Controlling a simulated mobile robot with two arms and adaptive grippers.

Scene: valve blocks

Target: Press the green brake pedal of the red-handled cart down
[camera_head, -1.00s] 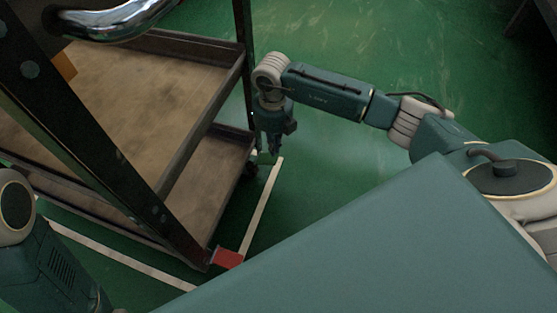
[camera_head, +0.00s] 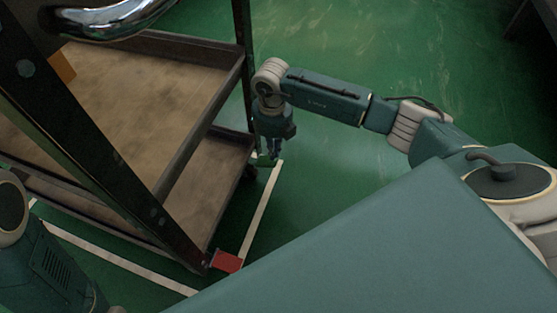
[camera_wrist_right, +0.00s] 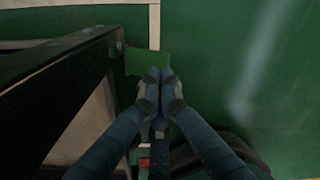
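The cart (camera_head: 190,48) stands at the left, with dark frame rails and brown shelves. Its handle looks chrome where it shows; no red shows on it. The green pedal (camera_head: 265,160) is a small flat plate low at the cart's far right corner; it also shows in the right wrist view (camera_wrist_right: 147,62). My right gripper (camera_head: 274,153) points down at the pedal. In the wrist view its fingertips (camera_wrist_right: 160,76) are together, empty, and overlap the pedal's near edge. I cannot tell whether they touch it. My left gripper is out of view.
A red pedal (camera_head: 227,261) sits at the cart's near right corner. White floor lines (camera_head: 262,208) run beside the cart. The green floor (camera_head: 400,50) right of the cart is open. The cart's dark post (camera_wrist_right: 60,75) is close left of my right gripper.

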